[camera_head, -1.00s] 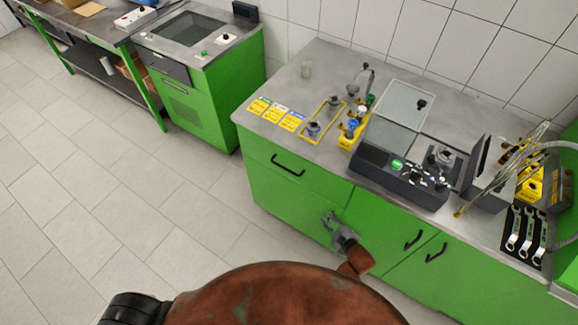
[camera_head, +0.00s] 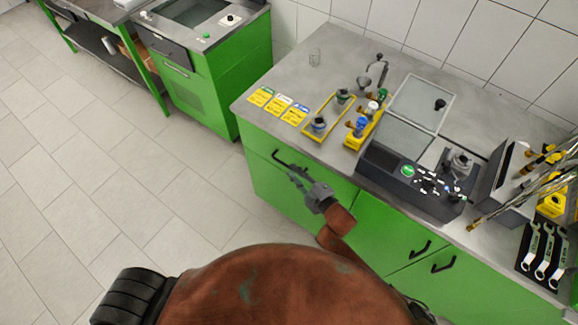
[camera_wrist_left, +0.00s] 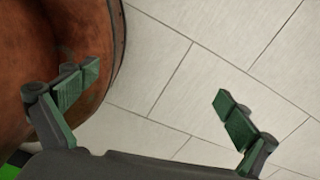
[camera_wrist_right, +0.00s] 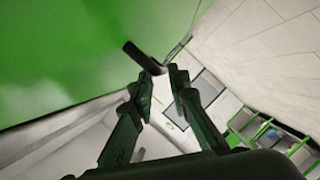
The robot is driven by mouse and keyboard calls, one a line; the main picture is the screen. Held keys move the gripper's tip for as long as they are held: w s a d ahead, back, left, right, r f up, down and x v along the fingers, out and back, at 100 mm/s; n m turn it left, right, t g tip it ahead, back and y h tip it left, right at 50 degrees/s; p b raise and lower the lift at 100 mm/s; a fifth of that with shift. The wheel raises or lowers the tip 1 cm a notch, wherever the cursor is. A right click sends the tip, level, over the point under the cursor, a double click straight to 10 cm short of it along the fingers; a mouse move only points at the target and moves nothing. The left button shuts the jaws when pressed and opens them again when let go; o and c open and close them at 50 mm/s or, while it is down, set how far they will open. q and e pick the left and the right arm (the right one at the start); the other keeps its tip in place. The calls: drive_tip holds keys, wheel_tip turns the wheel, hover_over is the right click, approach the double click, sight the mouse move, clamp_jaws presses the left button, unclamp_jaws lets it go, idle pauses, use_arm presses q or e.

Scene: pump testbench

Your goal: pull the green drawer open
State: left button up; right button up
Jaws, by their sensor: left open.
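The green drawer (camera_head: 262,146) is the upper left front of the workbench, and it looks shut. Its black bar handle (camera_head: 290,162) runs across the front. My right gripper (camera_head: 294,175) is just in front of and below the handle. In the right wrist view the handle (camera_wrist_right: 143,57) lies just beyond the fingertips (camera_wrist_right: 160,76), which stand apart with nothing between them. I cannot tell if they touch it. My left gripper (camera_wrist_left: 155,92) shows only in the left wrist view, open and empty, over floor tiles and beside my own body.
The bench top (camera_head: 265,88) carries yellow labels, a yellow tray (camera_head: 323,124), a control panel (camera_head: 412,178) and wrenches (camera_head: 543,250). Cupboard doors with black handles (camera_head: 421,249) are to the right. A second green cabinet (camera_head: 205,90) stands at the back left. The floor (camera_head: 120,180) between is clear.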

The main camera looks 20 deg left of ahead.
sight(288, 167)
drive_tip(key=x, duration=0.2)
drive_tip(key=shift+w+a+f, duration=0.2)
drive_tip(key=shift+w+a, duration=0.05)
drive_tip(key=shift+a, duration=0.05)
drive_tip(key=shift+w+a+f, duration=0.1)
drive_tip(key=shift+w+a, duration=0.3)
drive_tip(key=shift+a, duration=0.15)
clamp_jaws()
use_arm(q)
drive_tip(key=shift+w+f, duration=0.4)
drive_tip(key=shift+w, duration=0.15)
drive_tip(key=shift+w+d, duration=0.1)
drive_tip(key=shift+w, duration=0.2)
